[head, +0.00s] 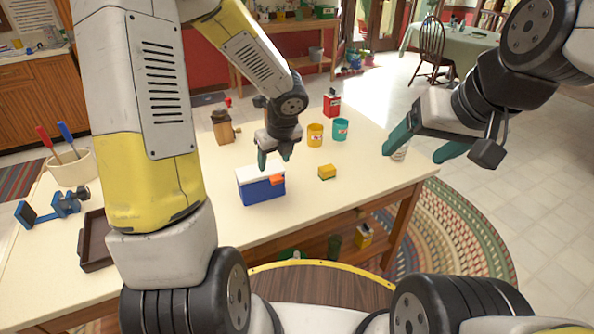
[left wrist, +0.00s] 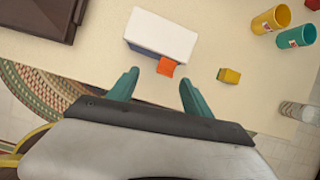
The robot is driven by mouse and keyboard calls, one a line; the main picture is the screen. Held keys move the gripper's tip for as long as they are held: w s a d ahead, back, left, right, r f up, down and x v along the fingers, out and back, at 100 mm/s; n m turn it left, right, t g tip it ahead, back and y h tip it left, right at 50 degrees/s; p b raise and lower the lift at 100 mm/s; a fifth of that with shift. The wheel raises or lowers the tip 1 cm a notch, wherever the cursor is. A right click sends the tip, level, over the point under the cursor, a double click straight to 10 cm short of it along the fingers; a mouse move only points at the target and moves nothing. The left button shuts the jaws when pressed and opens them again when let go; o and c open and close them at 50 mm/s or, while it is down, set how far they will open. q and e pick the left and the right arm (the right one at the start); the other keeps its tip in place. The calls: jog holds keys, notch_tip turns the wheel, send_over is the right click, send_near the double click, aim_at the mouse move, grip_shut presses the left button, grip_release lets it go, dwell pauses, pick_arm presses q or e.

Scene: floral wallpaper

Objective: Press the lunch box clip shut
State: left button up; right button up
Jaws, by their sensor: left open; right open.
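The lunch box (head: 262,190) is blue with a white lid and stands on the cream table. Its orange clip (head: 277,181) sticks out from the front near the right end. In the left wrist view the lunch box (left wrist: 162,34) lies beyond my fingers, and the clip (left wrist: 166,67) projects between the fingertip lines. My left gripper (head: 274,160) is open and empty, just above and behind the box in the head view; it also shows in the left wrist view (left wrist: 158,85). My right gripper (head: 424,153) is open and empty, over the table's right end, well away from the box.
A yellow and green block (head: 327,172) lies right of the box. Yellow (head: 315,135) and teal (head: 340,130) cups stand behind it. A clear glass (head: 400,152) is beside my right gripper. A brown tray (head: 95,240) and blue clamp (head: 50,208) lie left.

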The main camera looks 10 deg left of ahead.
aim_at(278, 179)
pick_arm(q)
jog(key=w+f, duration=0.1)
jog(key=f, duration=0.2)
jog(key=w+f+m, duration=0.1)
jog(key=f, duration=0.2)
jog(key=f+m, duration=0.1)
jog(key=f, duration=0.2)
jog(key=shift+w+d, duration=0.1)
jog(key=shift+w, duration=0.3)
grip_shut()
